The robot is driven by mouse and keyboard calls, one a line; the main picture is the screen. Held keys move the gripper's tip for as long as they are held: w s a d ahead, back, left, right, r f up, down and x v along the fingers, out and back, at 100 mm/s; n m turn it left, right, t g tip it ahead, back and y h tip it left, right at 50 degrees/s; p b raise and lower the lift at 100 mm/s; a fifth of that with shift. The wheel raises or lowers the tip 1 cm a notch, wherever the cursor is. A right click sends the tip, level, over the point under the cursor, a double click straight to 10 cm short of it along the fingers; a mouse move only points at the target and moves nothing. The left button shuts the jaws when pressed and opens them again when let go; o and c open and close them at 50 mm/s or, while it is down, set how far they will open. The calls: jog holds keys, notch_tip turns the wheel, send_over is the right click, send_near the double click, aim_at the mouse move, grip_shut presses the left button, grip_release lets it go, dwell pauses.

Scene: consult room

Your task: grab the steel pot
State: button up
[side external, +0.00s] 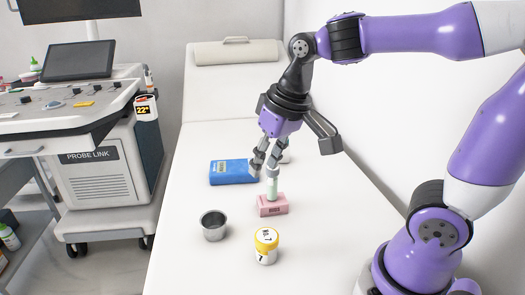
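The steel pot (213,228) is a small, open-topped metal cup standing upright on the white couch, left of and nearer the camera than my gripper. My gripper (264,171) points down above the couch, with its two fingers apart and a gap showing between them. It is up and to the right of the pot in the picture, not touching it. Just below the fingertips, a pale green and white cylinder (272,188) stands at a pink box (272,206). I cannot tell whether a finger touches the cylinder.
A yellow-lidded white jar (266,247) stands right of the pot. A blue box (233,172) lies behind it. A whitish item, partly hidden, is behind my gripper. The white couch (180,261) is clear left of the pot. A medical cart (100,170) stands at the left.

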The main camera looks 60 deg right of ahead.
jog(key=w+a+f+m+g, duration=0.25)
jog(key=w+f, duration=0.35)
jog(key=w, duration=0.3)
send_over(223, 216)
jog(key=shift+m+g, duration=0.25)
jog(key=shift+g, duration=0.2)
notch_tip(223, 216, down, 6)
jog(key=shift+r, duration=0.25)
notch_tip(223, 216, down, 6)
jog(key=shift+f, duration=0.15)
grip_shut()
